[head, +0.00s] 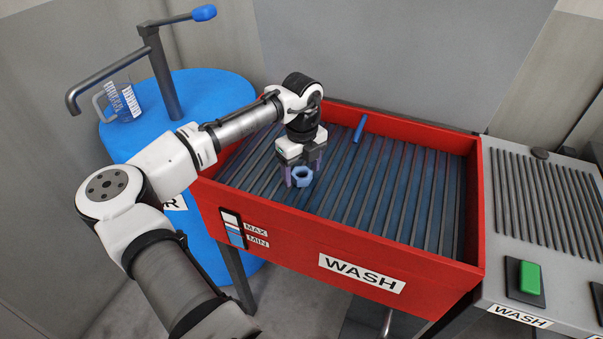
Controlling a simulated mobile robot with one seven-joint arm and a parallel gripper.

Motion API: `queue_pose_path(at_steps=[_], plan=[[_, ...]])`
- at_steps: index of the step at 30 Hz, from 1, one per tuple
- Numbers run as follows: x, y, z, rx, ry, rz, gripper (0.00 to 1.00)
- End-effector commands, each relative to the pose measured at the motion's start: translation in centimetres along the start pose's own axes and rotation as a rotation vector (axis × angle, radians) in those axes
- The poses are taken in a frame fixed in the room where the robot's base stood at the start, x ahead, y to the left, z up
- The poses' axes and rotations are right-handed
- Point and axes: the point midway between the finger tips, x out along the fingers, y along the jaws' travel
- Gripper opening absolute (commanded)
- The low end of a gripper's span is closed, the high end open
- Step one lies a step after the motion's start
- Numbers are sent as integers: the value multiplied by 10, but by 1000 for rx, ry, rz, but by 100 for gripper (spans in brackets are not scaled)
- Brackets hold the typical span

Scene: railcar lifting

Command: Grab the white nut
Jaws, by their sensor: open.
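A hexagonal nut (302,177), bluish-white in this light, is at the left part of the red wash tub. My gripper (303,175) points down into the tub with its jaws open. Its two purple-grey fingers stand on either side of the nut in this view. I cannot tell whether the fingers touch the nut or whether it rests on the slats.
The red wash tub (362,284) has raised walls around dark ribbed slats. A blue rod (359,129) leans near its back wall. A blue barrel (207,98) with a pump handle stands left. A grey ribbed panel with a green button (529,277) is right.

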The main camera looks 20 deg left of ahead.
Motion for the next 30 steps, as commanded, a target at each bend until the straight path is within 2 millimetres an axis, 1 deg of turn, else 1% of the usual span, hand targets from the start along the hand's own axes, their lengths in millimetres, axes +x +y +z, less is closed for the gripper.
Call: queue_pose_path(at_steps=[6, 18, 20, 26, 30], plan=[[1, 0, 0, 0, 0, 0, 69], [1, 0, 0, 0, 0, 0, 17], [0, 0, 0, 0, -1, -1, 10], [0, 0, 0, 0, -1, -1, 9], [-6, -1, 0, 0, -2, -2, 9]])
